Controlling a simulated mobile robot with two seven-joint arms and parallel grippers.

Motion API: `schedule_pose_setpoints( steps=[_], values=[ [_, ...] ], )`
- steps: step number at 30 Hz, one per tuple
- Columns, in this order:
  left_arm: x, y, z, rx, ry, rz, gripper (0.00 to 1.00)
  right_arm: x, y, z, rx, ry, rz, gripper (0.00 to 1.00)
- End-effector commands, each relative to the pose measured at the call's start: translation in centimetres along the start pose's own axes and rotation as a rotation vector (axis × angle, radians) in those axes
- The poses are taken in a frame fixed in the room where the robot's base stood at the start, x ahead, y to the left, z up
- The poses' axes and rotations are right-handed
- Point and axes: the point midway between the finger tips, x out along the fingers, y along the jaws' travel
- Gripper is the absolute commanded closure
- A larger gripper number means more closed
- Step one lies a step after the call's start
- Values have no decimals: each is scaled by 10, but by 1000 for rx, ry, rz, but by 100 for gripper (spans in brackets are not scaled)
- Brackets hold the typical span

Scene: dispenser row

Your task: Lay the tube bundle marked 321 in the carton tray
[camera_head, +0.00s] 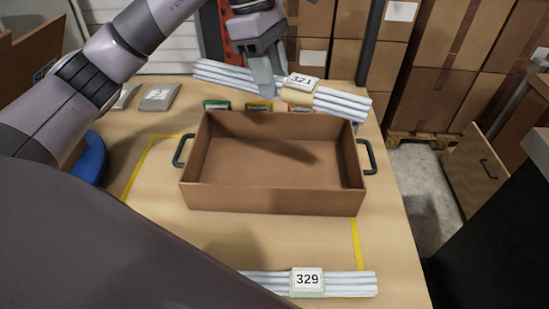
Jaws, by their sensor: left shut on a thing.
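The tube bundle marked 321 (302,94) is a row of pale tubes with a tan band and a white label. My left gripper (268,84) is shut on it, left of the label. The bundle is held in the air, slanting down to the right, and shows over the far rim of the carton tray. The carton tray (273,200) is a brown open box with dark handles at both ends. It looks empty, with a dark shadow across its floor. My right gripper is not in view.
Another bundle marked 329 (308,283) lies at the table's near edge. Several small packets, one green (217,104), lie behind the tray. A blue round thing (90,158) is at the left. Yellow tape (137,172) marks the table (395,225). Stacked cartons (432,99) stand behind.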

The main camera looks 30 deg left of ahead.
Motion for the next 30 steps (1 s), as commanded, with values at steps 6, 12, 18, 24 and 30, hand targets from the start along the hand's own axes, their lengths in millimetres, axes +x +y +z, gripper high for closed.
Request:
schedule_pose_setpoints(
  steps=[6,12,18,24,30],
  values=[
    [45,-1,-13,-2,2,-8,93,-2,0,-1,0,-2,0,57],
    [97,-1,-27,-3,2,-8,93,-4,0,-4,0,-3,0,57],
    [136,0,-38,-2,1,-5,93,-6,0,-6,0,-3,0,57],
    [151,1,-41,0,0,-2,93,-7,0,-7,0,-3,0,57],
    [175,0,-48,-2,0,-5,93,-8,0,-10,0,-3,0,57]
  ],
)
